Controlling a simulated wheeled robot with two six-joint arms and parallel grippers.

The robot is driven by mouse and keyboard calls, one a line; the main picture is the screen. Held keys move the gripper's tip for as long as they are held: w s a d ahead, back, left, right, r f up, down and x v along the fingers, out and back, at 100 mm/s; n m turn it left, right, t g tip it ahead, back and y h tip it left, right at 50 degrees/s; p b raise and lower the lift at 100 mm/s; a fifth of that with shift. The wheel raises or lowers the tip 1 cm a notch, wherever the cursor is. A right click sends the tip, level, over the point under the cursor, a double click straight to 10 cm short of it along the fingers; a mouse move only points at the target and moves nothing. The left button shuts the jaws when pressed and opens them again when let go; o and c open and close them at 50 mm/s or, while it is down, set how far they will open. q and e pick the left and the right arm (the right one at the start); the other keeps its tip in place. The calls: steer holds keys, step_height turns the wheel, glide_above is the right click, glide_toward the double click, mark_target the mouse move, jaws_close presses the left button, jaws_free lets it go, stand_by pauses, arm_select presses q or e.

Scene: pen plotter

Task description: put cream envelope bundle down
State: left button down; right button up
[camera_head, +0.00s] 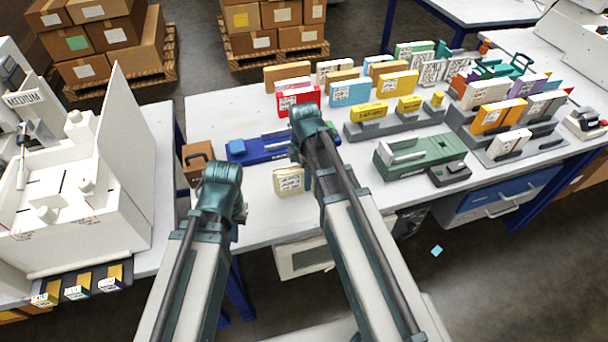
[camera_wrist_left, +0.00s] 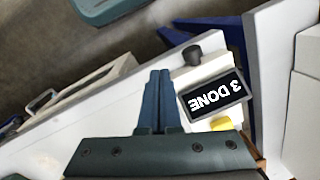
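A cream envelope bundle (camera_head: 288,182) stands near the front edge of the table, with a pale printed label on its face. Its right side is partly covered by my right arm. My right gripper (camera_head: 309,122) is close by, but its fingertips are hidden behind the arm, so I cannot tell whether it touches the bundle. My left gripper (camera_head: 222,178) is left of the bundle, over the table's front left corner. In the left wrist view its two fingers (camera_wrist_left: 158,98) lie together with nothing between them.
A brown box (camera_head: 197,160) and a blue tray (camera_head: 265,147) lie behind the grippers. Coloured bundles and grey racks (camera_head: 395,122) fill the table's middle and right. A green device (camera_head: 420,155) stands right. The left wrist view shows a "3 DONE" display (camera_wrist_left: 215,97).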

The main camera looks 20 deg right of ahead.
arm_select(q)
steer(key=shift+r, duration=0.1)
arm_select(e)
steer(key=shift+r, duration=0.1)
step_height(320, 180, up, 12)
steer(key=p, duration=1.2)
steer(key=shift+r, duration=0.1)
arm_select(q)
step_height(320, 180, up, 12)
arm_select(e)
steer(key=s+a+m+h, duration=0.1)
steer(key=s+a+m, duration=0.9)
steer(key=s+m, duration=0.4)
steer(key=shift+s+a+m, duration=0.15)
steer(key=shift+a+m, duration=0.1)
steer(key=shift+m, duration=0.05)
